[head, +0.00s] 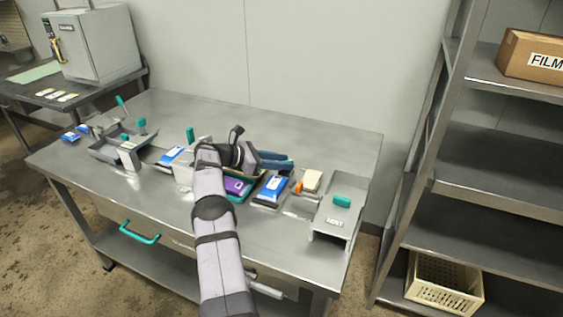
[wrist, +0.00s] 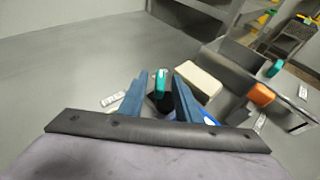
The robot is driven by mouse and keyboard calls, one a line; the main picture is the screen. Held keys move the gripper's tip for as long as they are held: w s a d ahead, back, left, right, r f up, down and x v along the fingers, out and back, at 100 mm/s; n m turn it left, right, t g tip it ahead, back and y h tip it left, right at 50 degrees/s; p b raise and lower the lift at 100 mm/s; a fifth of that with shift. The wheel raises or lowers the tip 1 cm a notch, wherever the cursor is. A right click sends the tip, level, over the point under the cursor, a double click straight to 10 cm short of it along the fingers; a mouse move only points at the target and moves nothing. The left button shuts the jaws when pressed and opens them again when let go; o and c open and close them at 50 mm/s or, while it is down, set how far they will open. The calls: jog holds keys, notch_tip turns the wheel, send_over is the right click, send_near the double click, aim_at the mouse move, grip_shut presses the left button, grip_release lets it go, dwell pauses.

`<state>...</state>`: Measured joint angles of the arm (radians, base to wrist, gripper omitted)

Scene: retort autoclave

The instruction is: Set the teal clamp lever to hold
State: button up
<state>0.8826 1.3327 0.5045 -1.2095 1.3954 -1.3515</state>
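Several teal-handled parts stand on the steel table, and I cannot tell for certain which is the clamp lever. Upright teal handles show at the left fixture, one at the back (head: 121,103) and one nearer (head: 141,124). Another upright teal handle (head: 190,134) stands behind my arm. A teal block (head: 342,200) sits on the metal chute at the right. My gripper (head: 290,162) is over the table's middle, its blue fingers pointing right. In the wrist view my gripper (wrist: 157,76) has its fingers apart, with a teal-topped item (wrist: 161,82) showing between them, apparently beyond the tips.
Blue packs (head: 271,189), a purple pack (head: 237,187) and a cream block (head: 312,180) lie near my gripper. An orange part (head: 299,187) is beside the block. A shelf rack (head: 480,185) stands at the right. The table's back right is clear.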

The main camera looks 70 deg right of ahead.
jog(key=shift+b+v, duration=0.4)
jog(key=shift+v, duration=3.25)
jog(key=shift+w+a+r, duration=0.1)
jog(key=shift+w, duration=0.1)
jog(key=w+a+t+p, duration=0.1)
jog(key=w+a, duration=0.2)
jog(key=w+a+r+t+p, duration=0.1)
jog(key=w+a, duration=0.1)
jog(key=a, duration=0.1)
jog(key=w+a+r+t+y+p, duration=0.1)
jog(key=w+a, duration=0.2)
jog(key=shift+w+a+t, duration=0.3)
jog(key=shift+t, duration=0.1)
jog(key=w+a+r+m+t+y+p, duration=0.1)
jog(key=w+a+m+t+y+p, duration=0.2)
jog(key=a, duration=1.4)
jog(key=s+a+m+t+y+p, duration=0.1)
jog(key=s+a, duration=0.4)
jog(key=a, duration=0.5)
jog(key=s+a+r+m+t+y+p, duration=0.1)
jog(key=s+a+m+y+p, duration=0.1)
jog(key=a, duration=0.8)
jog(key=s+a+m+y+p, duration=0.2)
jog(key=s+a+p, duration=0.2)
jog(key=s+a, duration=0.5)
jog(key=shift+a+r+m+t, duration=0.2)
jog(key=shift+a+m+t, duration=0.2)
jog(key=shift+a, duration=0.55)
